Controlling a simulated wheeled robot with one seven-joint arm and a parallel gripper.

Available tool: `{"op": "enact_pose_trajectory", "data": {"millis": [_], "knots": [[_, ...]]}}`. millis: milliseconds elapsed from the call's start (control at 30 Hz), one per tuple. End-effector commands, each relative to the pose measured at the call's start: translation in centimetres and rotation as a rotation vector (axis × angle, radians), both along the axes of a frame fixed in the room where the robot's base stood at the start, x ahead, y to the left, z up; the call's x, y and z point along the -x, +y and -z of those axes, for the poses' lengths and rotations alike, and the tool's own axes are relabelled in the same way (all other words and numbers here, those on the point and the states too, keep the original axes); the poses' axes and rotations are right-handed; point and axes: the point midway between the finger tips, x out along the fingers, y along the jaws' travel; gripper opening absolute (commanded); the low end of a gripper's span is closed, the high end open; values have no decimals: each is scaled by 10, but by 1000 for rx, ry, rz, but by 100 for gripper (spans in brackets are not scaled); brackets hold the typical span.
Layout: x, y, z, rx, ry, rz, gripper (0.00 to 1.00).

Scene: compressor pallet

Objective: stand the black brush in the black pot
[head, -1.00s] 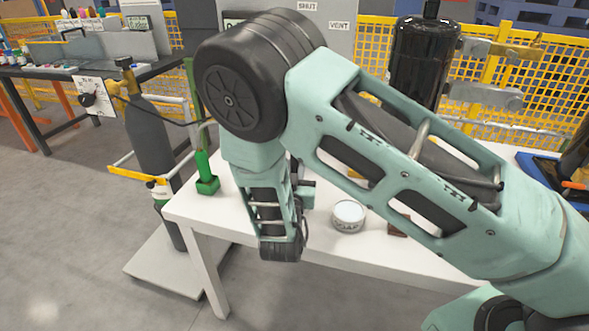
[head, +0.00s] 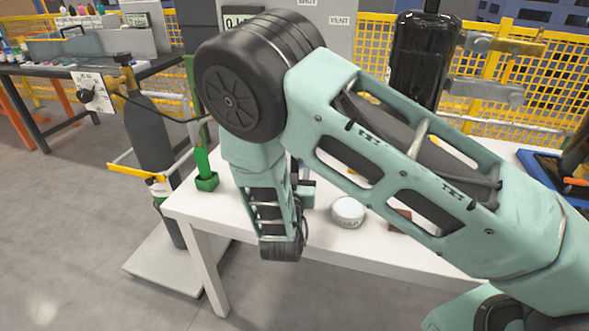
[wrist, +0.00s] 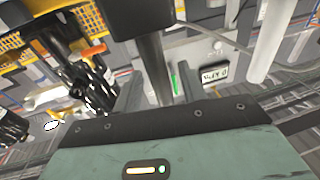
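In the wrist view, a dark straight shaft (wrist: 156,68), which looks like the black brush's handle, runs between the two fingers of my gripper (wrist: 160,88). A large black block (wrist: 143,15) sits at its upper end, cut off by the picture edge. I cannot tell whether that block is the brush's head or the black pot. A thin gap shows between the shaft and the right finger, so a firm hold is not clear. In the head view my arm covers the fingers, the black brush and the black pot.
The white table (head: 190,205) holds a green pot (head: 206,181) with a green handle upright in it, a round soap tin (head: 348,212) and a brown block (head: 399,220). A dark gas cylinder (head: 149,140) stands left of the table. A black tank (head: 416,60) rises behind.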

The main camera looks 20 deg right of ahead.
Motion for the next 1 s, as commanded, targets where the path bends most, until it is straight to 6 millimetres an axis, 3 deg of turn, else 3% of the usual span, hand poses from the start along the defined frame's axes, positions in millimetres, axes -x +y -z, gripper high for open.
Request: {"op": "enact_pose_trajectory", "data": {"millis": [300, 467, 1000], "knots": [[1, 1, 0, 0, 1, 0, 43], [15, 8, 2, -1, 2, -2, 43], [123, 62, 13, 1, 2, -5, 43]]}}
